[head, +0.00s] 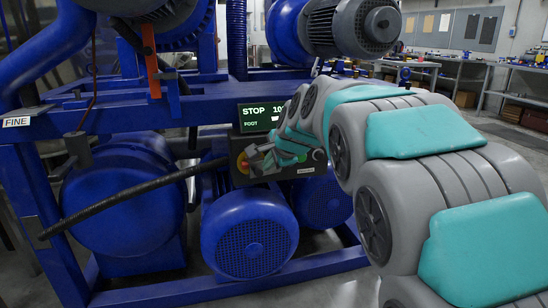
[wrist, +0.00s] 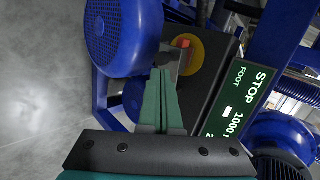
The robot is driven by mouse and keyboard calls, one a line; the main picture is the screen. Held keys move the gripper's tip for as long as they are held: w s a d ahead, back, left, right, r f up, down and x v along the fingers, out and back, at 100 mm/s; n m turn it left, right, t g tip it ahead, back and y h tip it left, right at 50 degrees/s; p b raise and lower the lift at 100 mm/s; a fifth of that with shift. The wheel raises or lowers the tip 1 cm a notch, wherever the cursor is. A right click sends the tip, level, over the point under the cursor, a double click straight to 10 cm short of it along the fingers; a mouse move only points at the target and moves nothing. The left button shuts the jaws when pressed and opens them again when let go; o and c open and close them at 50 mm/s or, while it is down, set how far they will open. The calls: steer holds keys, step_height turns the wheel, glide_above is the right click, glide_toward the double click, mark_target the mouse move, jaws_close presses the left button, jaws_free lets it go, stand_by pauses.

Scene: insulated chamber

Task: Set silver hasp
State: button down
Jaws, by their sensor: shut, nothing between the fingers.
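A red switch handle (wrist: 182,43) on a yellow round plate (wrist: 194,56) sits on the dark control box in the wrist view. A grey metallic piece (wrist: 174,60), possibly the silver hasp, lies against the plate, right at my fingertips. My gripper (wrist: 161,72) is shut, with its green fingers together and nothing between them. Whether the tips touch the grey piece cannot be told. My fingers hide part of this area.
The control box carries a lit display (head: 259,117) reading STOP, also in the wrist view (wrist: 240,98). Blue motors (head: 249,232) sit below it, and a blue frame (head: 150,115) surrounds it. A black hose (head: 125,200) crosses at the left. Open floor (wrist: 40,80) shows in the wrist view.

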mark_target(251, 162)
steer(key=w, duration=0.1)
steer(key=w+a+f, duration=0.1)
steer(key=w+a, duration=0.1)
steer(key=w, duration=0.1)
steer(key=shift+w+f, duration=0.1)
steer(key=shift+f, duration=0.3)
steer(key=shift+w+a, duration=0.35)
steer(key=shift+w, duration=0.2)
steer(key=shift+r+p, duration=0.1)
steer(key=shift+p, duration=0.25)
steer(key=shift+w+a+r+p, duration=0.1)
steer(key=shift+w+a+p, duration=0.1)
steer(key=shift+a+p, duration=0.5)
steer(key=shift+w+a+f+p, duration=0.2)
steer(key=shift+w+a+p, duration=0.15)
steer(key=shift+p, duration=0.2)
steer(key=shift+s+d, duration=0.1)
